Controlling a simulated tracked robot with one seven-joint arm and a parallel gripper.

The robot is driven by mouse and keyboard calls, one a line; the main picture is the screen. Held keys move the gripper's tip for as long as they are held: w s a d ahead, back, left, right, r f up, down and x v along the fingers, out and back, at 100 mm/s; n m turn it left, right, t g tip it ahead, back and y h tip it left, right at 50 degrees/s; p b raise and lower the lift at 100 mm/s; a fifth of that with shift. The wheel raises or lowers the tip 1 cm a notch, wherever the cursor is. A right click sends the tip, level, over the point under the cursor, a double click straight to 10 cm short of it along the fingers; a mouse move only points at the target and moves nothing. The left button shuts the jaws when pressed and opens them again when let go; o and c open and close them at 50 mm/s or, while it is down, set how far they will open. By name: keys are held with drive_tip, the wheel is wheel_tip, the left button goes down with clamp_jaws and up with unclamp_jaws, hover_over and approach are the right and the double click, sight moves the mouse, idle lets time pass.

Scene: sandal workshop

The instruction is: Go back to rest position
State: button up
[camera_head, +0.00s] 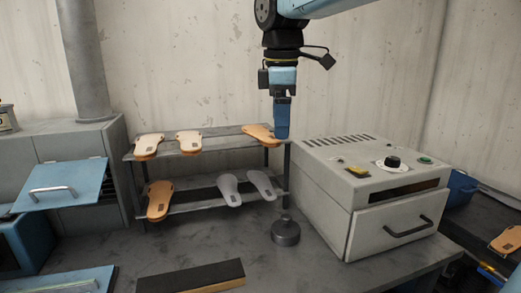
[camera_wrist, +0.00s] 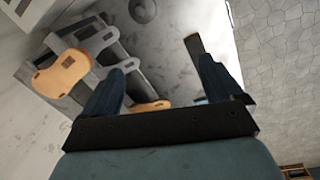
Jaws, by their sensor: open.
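My gripper (camera_head: 282,128) hangs pointing down in front of the right end of the two-level rack (camera_head: 222,146) in the head view. In the wrist view my gripper (camera_wrist: 157,88) has its two fingers spread apart, with no object held between them. An orange sandal piece (camera_head: 262,133) lies on the top shelf right beside the fingers; whether they touch it I cannot tell. The lower shelf holds one orange piece (camera_head: 158,198) and two grey ones (camera_head: 229,189).
A beige machine (camera_head: 350,180) with a drawer and knob stands close at the right of the rack. A dark round weight (camera_head: 285,232) and a dark bar (camera_head: 190,278) lie on the table. A grey cabinet with an open blue flap (camera_head: 60,184) is at left. A blue bin (camera_head: 461,187) is at right.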

drive_tip(key=s+d+f+m+t, duration=0.2)
drive_tip(key=s+d+f+m, duration=0.4)
drive_tip(key=d+m, duration=0.3)
drive_tip(key=s+d+f+m+t, duration=0.2)
drive_tip(key=s+d+f+m, duration=0.4)
drive_tip(key=d, duration=0.4)
drive_tip(key=s+m, duration=0.1)
drive_tip(key=m, duration=0.1)
drive_tip(key=shift+s+d+f+m, duration=0.2)
drive_tip(key=shift+s+m, duration=0.05)
drive_tip(key=shift+m, duration=0.15)
